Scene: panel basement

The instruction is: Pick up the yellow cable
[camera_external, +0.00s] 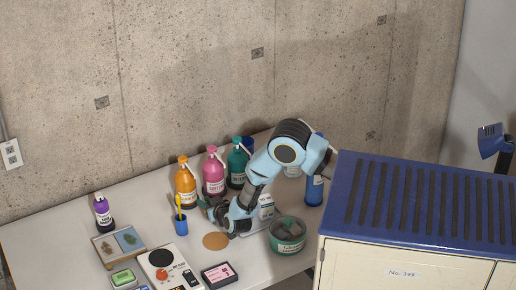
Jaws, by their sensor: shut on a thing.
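I cannot make out a clear yellow cable. A slim yellow item (179,203) stands upright in a small blue cup (181,226), and I cannot tell whether it is the cable. My gripper (204,203) is low over the white table, just right of the cup and in front of the pink bottle. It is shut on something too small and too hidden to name. My arm reaches in from the right and covers part of the table behind it.
Orange (186,187), pink (213,177) and teal (237,166) pump bottles stand behind my gripper. A round cork mat (216,241), a green tin (287,238) and a white scale (165,262) are in front. A blue-topped cabinet (400,255) blocks the right.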

